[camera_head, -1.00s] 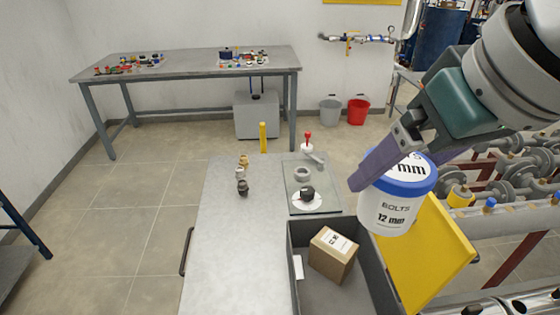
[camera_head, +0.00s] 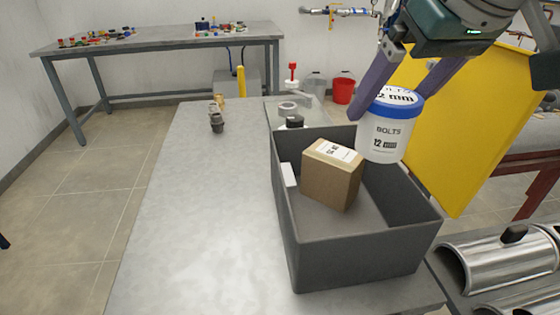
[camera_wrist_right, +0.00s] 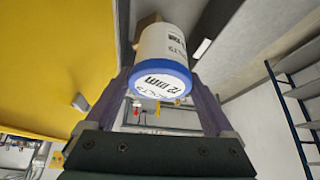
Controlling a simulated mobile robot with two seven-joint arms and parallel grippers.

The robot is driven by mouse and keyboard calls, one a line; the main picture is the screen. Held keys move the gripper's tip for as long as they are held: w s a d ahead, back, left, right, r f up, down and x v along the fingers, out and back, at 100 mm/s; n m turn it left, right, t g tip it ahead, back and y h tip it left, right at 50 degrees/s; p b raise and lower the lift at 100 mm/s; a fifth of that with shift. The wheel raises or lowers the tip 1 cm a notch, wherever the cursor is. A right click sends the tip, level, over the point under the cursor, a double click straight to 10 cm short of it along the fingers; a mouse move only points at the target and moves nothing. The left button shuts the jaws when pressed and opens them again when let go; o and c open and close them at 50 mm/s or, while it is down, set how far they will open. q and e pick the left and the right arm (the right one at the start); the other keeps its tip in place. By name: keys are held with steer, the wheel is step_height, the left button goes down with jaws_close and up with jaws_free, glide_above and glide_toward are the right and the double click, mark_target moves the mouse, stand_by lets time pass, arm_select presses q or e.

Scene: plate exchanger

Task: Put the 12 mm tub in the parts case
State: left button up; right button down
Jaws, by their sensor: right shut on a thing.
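The 12 mm tub (camera_head: 384,140) is white with a blue lid and a "BOLTS 12 mm" label. My right gripper (camera_head: 388,108) is shut on it near the lid, and the tub hangs upright over the parts case's back right part. The right wrist view also shows the tub (camera_wrist_right: 163,50) between the fingers. Whether the tub's base is below the rim is hard to tell. My left gripper is not in view.
A brown cardboard box (camera_head: 330,180) stands inside the case, left of the tub, with a white item at the left wall. Small fittings (camera_head: 216,120) and a glass tray lie behind.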

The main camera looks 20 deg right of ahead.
steer(key=shift+f+b, duration=1.65)
steer(key=shift+f, duration=7.65)
steer(key=shift+f, duration=0.15)
jaws_free()
